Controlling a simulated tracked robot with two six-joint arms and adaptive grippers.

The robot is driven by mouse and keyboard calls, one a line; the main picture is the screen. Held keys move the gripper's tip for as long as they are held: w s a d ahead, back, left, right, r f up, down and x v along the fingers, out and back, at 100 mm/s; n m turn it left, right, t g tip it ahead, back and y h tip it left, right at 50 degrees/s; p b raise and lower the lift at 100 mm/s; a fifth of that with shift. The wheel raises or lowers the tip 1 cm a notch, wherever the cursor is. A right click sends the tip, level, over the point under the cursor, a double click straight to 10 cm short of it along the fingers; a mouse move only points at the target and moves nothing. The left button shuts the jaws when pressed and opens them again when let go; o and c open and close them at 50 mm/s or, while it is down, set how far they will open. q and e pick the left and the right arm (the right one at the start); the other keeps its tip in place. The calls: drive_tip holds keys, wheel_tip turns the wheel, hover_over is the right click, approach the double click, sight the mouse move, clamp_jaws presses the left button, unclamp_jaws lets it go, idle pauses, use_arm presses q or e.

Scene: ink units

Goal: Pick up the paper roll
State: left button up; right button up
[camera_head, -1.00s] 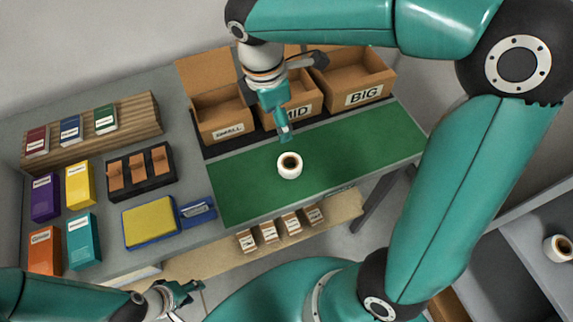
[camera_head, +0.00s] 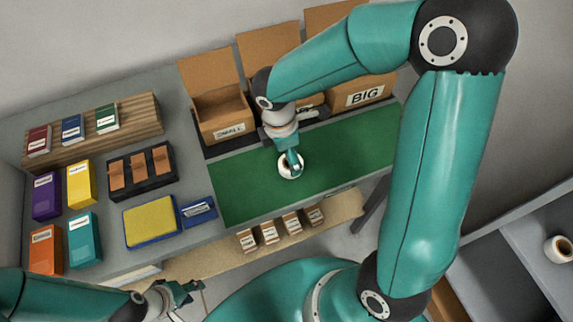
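The white paper roll (camera_head: 285,173) stands upright on the green mat (camera_head: 240,195). My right gripper (camera_head: 293,166) is directly over the roll and covers part of its top. Its fingers overlap the roll's hole in the picture; I cannot tell whether they touch it or how far apart they are. My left gripper (camera_head: 185,295) is at the lower left, in front of the table and well away from the roll. Its fingers look apart and nothing shows between them. Another white roll (camera_head: 560,250) with a brown core lies on the grey shelf at the right.
Open cardboard boxes marked SMALL (camera_head: 226,124) and BIG (camera_head: 368,92) stand behind the mat, with another between them partly hidden by my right arm. A yellow ink pad (camera_head: 150,222), coloured boxes and a wooden rack (camera_head: 135,113) fill the left. The mat around the roll is clear.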

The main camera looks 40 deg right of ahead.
drive_tip(key=f, duration=0.3)
drive_tip(key=shift+s+d+f, duration=0.1)
drive_tip(key=shift+d+f, duration=0.1)
drive_tip(key=shift+d, duration=0.05)
drive_tip(key=c, duration=1.3)
drive_tip(key=shift+o, duration=0.2)
